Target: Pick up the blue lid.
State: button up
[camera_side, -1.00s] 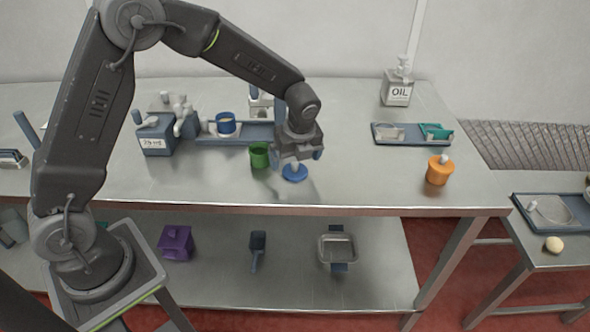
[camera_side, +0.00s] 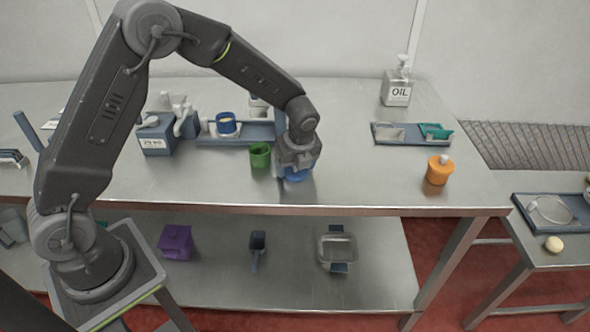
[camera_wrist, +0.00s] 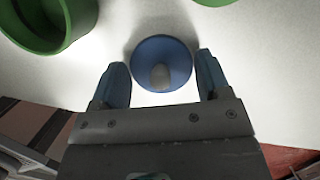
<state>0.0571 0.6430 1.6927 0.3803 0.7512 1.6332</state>
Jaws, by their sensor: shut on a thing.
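My gripper is shut on the lid, which appears at table height. The exact contact is hard to make out.
A green cup (camera_side: 260,155) stands close to the left of my gripper. An orange pot (camera_side: 439,172) is at the right. The table between gripper and orange pot is clear.

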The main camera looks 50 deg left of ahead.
jog(key=shift+c, duration=0.5)
jog(key=shift+r, duration=0.1)
jog(key=shift+r, duration=0.55)
notch_tip(320, 180, up, 3)
jog(key=shift+f, duration=0.1)
jog(key=s+a+r, duration=0.5)
jog(key=a+r, duration=0.1)
jog(key=a, duration=0.4)
notch_tip(320, 180, up, 14)
jog(key=w+a, duration=0.2)
jog(key=a, duration=1.4)
jog(key=shift+d+f, duration=0.2)
jog(key=shift+f, duration=8.15)
